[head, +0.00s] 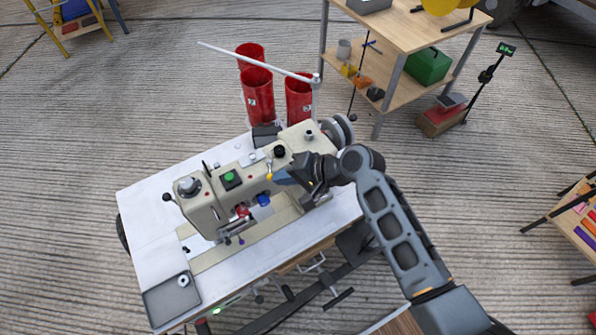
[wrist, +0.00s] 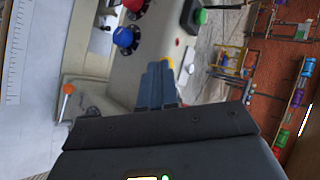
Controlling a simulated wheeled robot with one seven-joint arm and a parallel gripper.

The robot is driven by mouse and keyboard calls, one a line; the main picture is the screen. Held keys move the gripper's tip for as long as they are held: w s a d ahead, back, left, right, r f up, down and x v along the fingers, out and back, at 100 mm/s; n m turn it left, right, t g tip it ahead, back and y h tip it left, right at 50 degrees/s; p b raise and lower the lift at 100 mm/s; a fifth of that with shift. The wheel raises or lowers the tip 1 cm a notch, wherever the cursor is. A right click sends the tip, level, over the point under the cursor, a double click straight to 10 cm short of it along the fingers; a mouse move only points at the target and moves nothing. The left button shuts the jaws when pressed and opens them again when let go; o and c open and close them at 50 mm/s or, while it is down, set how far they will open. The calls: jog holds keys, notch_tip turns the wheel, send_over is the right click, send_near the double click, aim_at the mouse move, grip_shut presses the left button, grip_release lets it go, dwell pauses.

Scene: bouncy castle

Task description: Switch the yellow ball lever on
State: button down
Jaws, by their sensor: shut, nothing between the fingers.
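A beige sewing machine (head: 215,205) stands on a white table. A small yellow ball (head: 269,177) shows on its body, right by the tips of my gripper (head: 281,178). In the wrist view, a bit of the yellow ball (wrist: 170,62) shows just beyond the blue fingertips of my gripper (wrist: 160,68); the rest is hidden behind them. My gripper is shut and empty, with its fingers together against or very near the machine's face. I cannot tell whether they touch the ball, and the lever's position is hidden.
Nearby on the machine are a blue knob (wrist: 123,37), a red knob (wrist: 133,5), a green button (head: 229,177) and an orange-ball lever (wrist: 68,88). A white thread arm (head: 258,62) rises above the machine, with red bins (head: 257,95) behind. The left tabletop is mostly clear.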

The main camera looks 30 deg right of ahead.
jog(key=shift+a+p, duration=0.5)
jog(key=shift+a, duration=0.5)
jog(key=shift+w+d, duration=0.1)
jog(key=shift+d, duration=0.05)
jog(key=shift+w+d, duration=0.25)
jog(key=shift+d, duration=0.35)
jog(key=shift+s, duration=0.15)
